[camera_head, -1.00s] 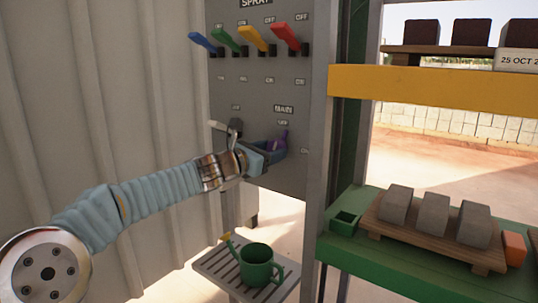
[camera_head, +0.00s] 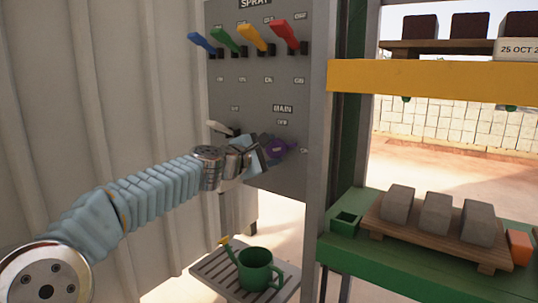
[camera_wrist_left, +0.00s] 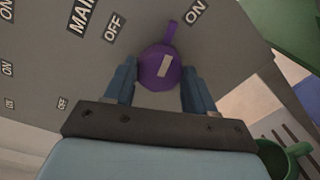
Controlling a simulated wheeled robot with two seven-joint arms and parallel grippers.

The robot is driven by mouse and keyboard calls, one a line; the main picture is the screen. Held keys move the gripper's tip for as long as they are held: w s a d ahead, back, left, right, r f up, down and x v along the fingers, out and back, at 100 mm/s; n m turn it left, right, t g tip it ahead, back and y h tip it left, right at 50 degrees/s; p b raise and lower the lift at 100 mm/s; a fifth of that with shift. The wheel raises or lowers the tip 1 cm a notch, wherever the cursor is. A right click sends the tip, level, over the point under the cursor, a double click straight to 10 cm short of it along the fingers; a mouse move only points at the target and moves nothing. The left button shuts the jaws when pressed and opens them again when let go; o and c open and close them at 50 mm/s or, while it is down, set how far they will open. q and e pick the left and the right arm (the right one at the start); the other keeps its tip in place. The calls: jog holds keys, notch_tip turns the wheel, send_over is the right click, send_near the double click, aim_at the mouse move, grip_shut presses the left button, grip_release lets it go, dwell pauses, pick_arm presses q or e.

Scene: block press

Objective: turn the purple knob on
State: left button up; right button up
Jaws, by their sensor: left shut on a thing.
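The purple knob (camera_head: 280,148) is on the grey panel under the MAIN label, with OFF above it and ON to its right. My left gripper (camera_head: 267,150) is shut on the knob and partly hides it in the head view. In the left wrist view the round knob (camera_wrist_left: 154,70) sits between the two blue fingers of my left gripper (camera_wrist_left: 160,78). Its tab points up and slightly right, nearer to the ON label (camera_wrist_left: 196,12) than to the OFF label (camera_wrist_left: 115,28). My right gripper is not in view.
Blue, green, yellow and red levers (camera_head: 253,36) line the upper panel (camera_head: 275,100). A green watering can (camera_head: 257,268) stands on a slatted stand below. A green press frame (camera_head: 345,255) with grey blocks on a wooden pallet (camera_head: 395,232) is at right.

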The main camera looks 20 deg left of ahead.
pick_arm(q)
jog(key=shift+d+f+m+b, duration=0.1)
jog(key=shift+m+b, duration=0.35)
jog(key=shift+m, duration=1.05)
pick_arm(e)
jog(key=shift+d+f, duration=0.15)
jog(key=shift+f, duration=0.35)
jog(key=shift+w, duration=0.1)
pick_arm(q)
jog(key=o, duration=1)
jog(key=shift+s, duration=0.1)
jog(key=shift+s+a, duration=0.2)
jog(key=shift+s, duration=0.15)
jog(key=b+v, duration=0.3)
jog(key=v, duration=1)
jog(key=shift+d, duration=0.2)
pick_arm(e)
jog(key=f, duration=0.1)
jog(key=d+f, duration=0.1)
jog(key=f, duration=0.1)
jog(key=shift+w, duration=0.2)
